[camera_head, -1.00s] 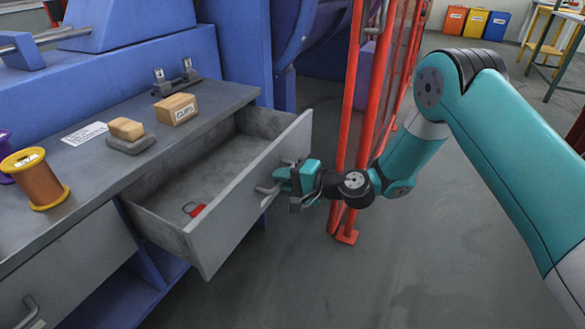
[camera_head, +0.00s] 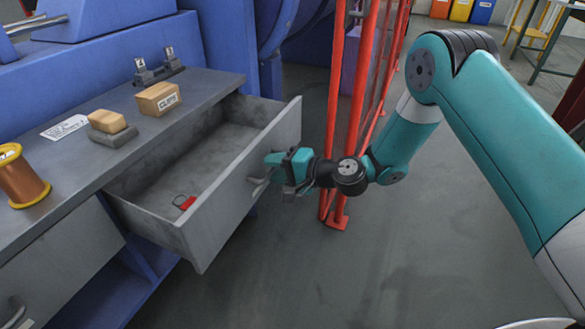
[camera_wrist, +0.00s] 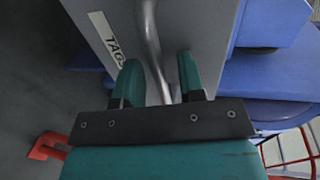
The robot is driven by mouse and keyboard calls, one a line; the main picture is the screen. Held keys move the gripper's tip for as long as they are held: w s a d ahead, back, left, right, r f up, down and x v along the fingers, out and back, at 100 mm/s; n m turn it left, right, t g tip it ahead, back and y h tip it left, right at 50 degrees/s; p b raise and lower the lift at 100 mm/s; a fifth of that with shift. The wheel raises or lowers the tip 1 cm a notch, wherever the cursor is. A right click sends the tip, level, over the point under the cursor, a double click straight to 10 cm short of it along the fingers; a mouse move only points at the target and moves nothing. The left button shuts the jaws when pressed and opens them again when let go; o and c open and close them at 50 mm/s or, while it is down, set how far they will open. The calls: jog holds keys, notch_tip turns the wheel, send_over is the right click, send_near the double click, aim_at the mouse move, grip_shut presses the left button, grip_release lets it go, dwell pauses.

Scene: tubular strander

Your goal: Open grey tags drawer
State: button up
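The grey drawer (camera_head: 232,196) stands pulled far out from under the grey worktop, and its inside shows. In the wrist view, its front (camera_wrist: 195,25) bears a white label (camera_wrist: 107,38) reading "TAG", with the end hard to read. The drawer's metal bar handle (camera_wrist: 151,40) runs down between my fingers. My gripper (camera_head: 270,167) is at the handle on the outer side of the drawer front. In the wrist view, its two teal fingers (camera_wrist: 160,82) stand apart on either side of the bar, with visible gaps. A small red item (camera_head: 185,202) lies in the drawer.
On the worktop (camera_head: 60,165) are a "CLIPS" box (camera_head: 158,99), a small block on a grey base (camera_head: 107,122), a paper label and a copper spool (camera_head: 22,178). Another closed drawer (camera_head: 60,258) is at left. A red frame (camera_head: 345,110) stands behind my gripper. Floor in front is clear.

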jog(key=p+v, duration=0.2)
jog(key=v, duration=1.5)
jog(key=s+a+r+n+g+h, duration=0.3)
jog(key=s+a+r+n+g, duration=0.3)
jog(key=s+r+n+g, duration=0.35)
jog(key=s+d+r+n+t+h, duration=0.1)
jog(key=s+d+r+n+h, duration=0.2)
jog(key=s, duration=0.4)
jog(key=s+d+r+n+t+h, duration=0.1)
jog(key=s+d+r+h, duration=0.15)
jog(key=s+r, duration=0.35)
notch_tip(320, 180, up, 27)
jog(key=p, duration=2.7)
jog(key=shift+s+m+h, duration=0.35)
jog(key=shift+s+h, duration=0.05)
jog(key=shift+h, duration=0.05)
